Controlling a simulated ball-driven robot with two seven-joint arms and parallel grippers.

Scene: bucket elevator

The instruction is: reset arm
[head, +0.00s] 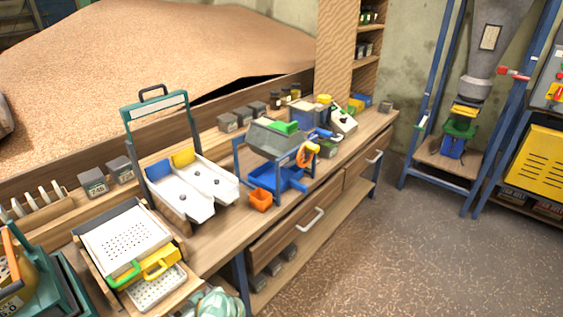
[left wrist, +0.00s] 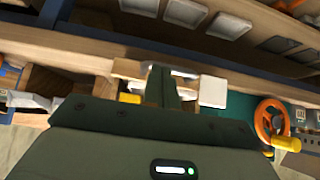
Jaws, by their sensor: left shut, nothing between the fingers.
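My left gripper (left wrist: 162,88) shows in the left wrist view, with its dark green fingers together and nothing visible between them. The fingers point toward a wooden edge, with a pale block (left wrist: 213,91) just to their right. I cannot tell whether they touch anything. Neither of my grippers shows in the head view. My right gripper is in neither view.
The wooden workbench (head: 215,252) carries a perforated tray (head: 125,240), a white two-channel chute (head: 205,190), a blue-framed hopper device (head: 275,150) and a small orange cup (head: 260,200). An orange handwheel (left wrist: 271,120) shows in the left wrist view. The floor (head: 400,255) at right is clear.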

